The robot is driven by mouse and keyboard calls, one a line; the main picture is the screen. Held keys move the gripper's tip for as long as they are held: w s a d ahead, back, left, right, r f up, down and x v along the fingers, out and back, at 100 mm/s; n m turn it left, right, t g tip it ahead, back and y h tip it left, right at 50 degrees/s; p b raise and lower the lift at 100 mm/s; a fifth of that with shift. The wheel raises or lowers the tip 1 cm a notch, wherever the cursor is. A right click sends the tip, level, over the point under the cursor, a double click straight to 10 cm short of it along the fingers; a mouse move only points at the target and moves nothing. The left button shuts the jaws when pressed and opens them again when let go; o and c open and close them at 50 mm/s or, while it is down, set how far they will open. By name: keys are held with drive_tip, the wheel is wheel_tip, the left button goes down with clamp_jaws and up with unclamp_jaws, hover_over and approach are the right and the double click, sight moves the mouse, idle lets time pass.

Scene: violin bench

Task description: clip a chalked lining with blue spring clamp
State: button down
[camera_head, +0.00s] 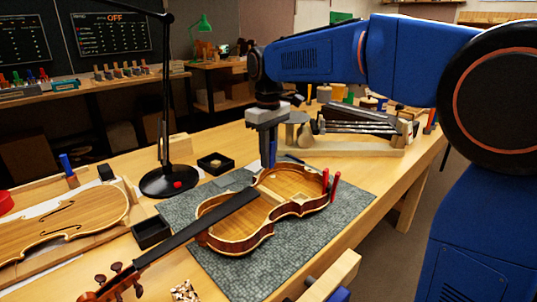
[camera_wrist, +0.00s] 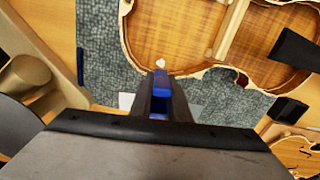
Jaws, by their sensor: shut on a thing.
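My gripper (camera_head: 269,140) points down at the far edge of the open violin body (camera_head: 250,240). It is shut on the blue spring clamp (camera_head: 271,155), which also shows between the fingers in the wrist view (camera_wrist: 161,82). The clamp's lower end is close to the violin's rim; I cannot tell whether it touches. In the wrist view a white chalk mark (camera_wrist: 160,63) lies on the lining just beyond the clamp. Two red clamps (camera_head: 334,187) stand upright on the right side of the rim.
The violin lies on a grey mat (camera_head: 220,270), its neck (camera_head: 190,232) reaching front left. A black lamp stand (camera_head: 170,181) and small black trays (camera_head: 151,232) are to the left. A wooden rack of tools (camera_head: 355,140) stands behind right. The mat's right side is clear.

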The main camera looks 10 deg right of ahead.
drive_tip(key=c, duration=1.6)
unclamp_jaws()
wheel_tip(320, 180, up, 17)
drive_tip(key=shift+r, duration=0.2)
